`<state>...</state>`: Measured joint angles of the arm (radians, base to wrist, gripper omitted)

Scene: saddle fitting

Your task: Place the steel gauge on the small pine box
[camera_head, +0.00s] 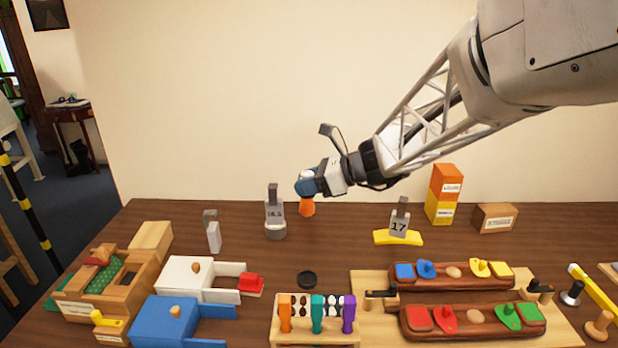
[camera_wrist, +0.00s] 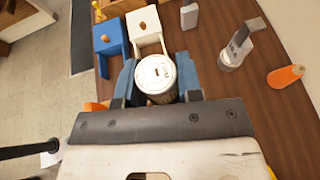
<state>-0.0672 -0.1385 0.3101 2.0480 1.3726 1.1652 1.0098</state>
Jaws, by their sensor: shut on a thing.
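My gripper (camera_head: 308,183) is raised above the back of the table, left of the picture's middle on the right-hand arm. In the wrist view its blue fingers (camera_wrist: 156,82) are shut around a round metal cylinder with a white face (camera_wrist: 155,72), which looks like the steel gauge. The marks on the face are too small to read. In the head view the fingers mostly hide it. A light wooden box (camera_head: 152,239), possibly the small pine box, stands at the table's left back. A brown labelled box (camera_head: 494,218) stands at the right back; I cannot tell which is meant.
A yellow base with a "17" tag (camera_head: 398,236) and stacked orange and yellow boxes (camera_head: 444,194) are to the right. White (camera_head: 190,278) and blue (camera_head: 165,320) boxes stand front left.

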